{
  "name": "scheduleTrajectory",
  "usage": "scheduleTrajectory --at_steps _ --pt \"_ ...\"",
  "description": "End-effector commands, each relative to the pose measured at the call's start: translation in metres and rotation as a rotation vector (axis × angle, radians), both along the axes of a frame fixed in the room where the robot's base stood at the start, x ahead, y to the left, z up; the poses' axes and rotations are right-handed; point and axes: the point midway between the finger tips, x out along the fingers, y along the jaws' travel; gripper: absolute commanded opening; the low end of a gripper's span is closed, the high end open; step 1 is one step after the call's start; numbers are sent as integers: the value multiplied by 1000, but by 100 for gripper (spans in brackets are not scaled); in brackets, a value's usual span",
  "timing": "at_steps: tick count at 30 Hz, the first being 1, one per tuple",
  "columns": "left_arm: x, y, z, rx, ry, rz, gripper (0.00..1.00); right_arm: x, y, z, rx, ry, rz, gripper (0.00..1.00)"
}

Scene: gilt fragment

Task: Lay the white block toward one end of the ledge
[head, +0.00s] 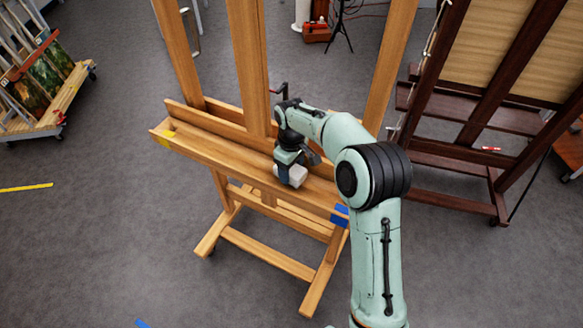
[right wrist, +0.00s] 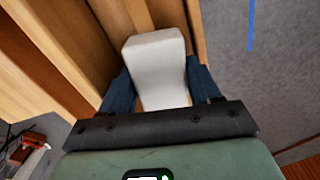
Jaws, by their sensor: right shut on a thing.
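The white block (head: 291,175) is at the middle of the wooden easel's ledge (head: 230,158) in the head view. My right gripper (head: 290,163) is shut on it from above. In the right wrist view the white block (right wrist: 157,68) sits between the two dark fingers (right wrist: 160,85), with the wooden ledge beside and beyond it. I cannot tell whether the block touches the ledge. A yellow mark (head: 166,138) is at the ledge's left end and a blue mark (head: 340,215) at its right end. My left gripper is not in view.
The easel's uprights (head: 248,70) rise behind the ledge. A dark easel (head: 470,110) stands at the right, and a cart with paintings (head: 45,85) at the far left. The ledge is clear on both sides of the gripper.

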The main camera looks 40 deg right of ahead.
Motion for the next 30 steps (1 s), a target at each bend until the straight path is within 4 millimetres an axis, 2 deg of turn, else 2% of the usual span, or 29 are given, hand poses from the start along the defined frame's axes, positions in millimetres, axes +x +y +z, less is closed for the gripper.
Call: scheduleTrajectory --at_steps 22,23,25,26,30 --pt "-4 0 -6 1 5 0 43 0 0 -12 0 1 0 29" --pt "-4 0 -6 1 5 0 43 0 0 -12 0 1 0 65" --pt "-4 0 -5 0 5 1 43 0 0 -12 0 1 0 88" --pt "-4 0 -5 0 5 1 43 0 0 -12 0 1 0 92" --pt "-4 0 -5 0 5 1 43 0 0 -11 0 1 1 92"
